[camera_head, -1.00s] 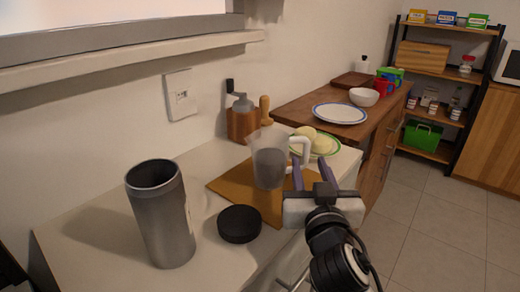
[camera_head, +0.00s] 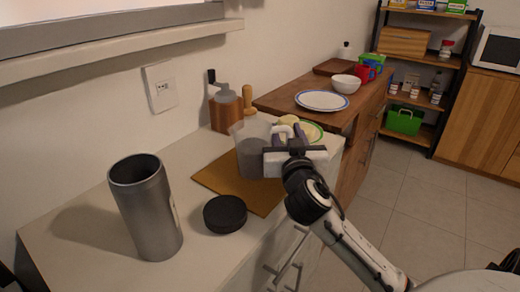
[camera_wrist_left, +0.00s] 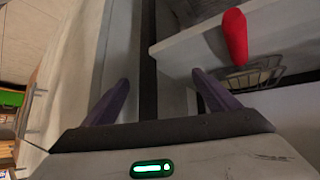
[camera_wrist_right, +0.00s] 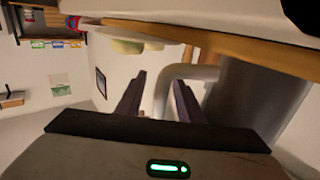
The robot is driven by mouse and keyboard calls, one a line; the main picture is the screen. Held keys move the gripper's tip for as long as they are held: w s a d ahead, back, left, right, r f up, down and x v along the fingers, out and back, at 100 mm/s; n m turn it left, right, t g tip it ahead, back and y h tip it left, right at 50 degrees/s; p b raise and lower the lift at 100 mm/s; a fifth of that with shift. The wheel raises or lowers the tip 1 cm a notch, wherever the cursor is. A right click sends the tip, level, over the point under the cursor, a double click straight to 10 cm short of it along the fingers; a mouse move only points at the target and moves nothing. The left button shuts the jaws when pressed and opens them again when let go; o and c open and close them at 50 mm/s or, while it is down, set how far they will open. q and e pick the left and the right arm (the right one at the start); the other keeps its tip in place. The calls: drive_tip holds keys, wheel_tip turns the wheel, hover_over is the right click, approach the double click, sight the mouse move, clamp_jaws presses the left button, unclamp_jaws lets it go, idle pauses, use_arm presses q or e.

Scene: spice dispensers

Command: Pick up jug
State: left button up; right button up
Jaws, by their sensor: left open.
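The translucent grey jug (camera_head: 251,158) stands upright on the tan board (camera_head: 222,183) on the white counter. Its body (camera_wrist_right: 255,98) and pale handle (camera_wrist_right: 161,92) show in the right wrist view. My right gripper (camera_head: 290,133) is at the handle side of the jug and hides the handle in the head view. In the right wrist view its fingers (camera_wrist_right: 159,92) are partly apart, with the handle between them. Whether they press on it is not clear. My left gripper (camera_wrist_left: 160,82) is open and empty in the left wrist view, and out of the head view.
A dark grey canister (camera_head: 147,210) and a black lid (camera_head: 225,214) stand on the counter left of the jug. A wooden grinder (camera_head: 222,110) and plates (camera_head: 322,101) are behind. A red object (camera_wrist_left: 234,36) shows in the left wrist view.

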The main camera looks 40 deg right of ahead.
clamp_jaws()
drive_tip(key=shift+r, duration=0.15)
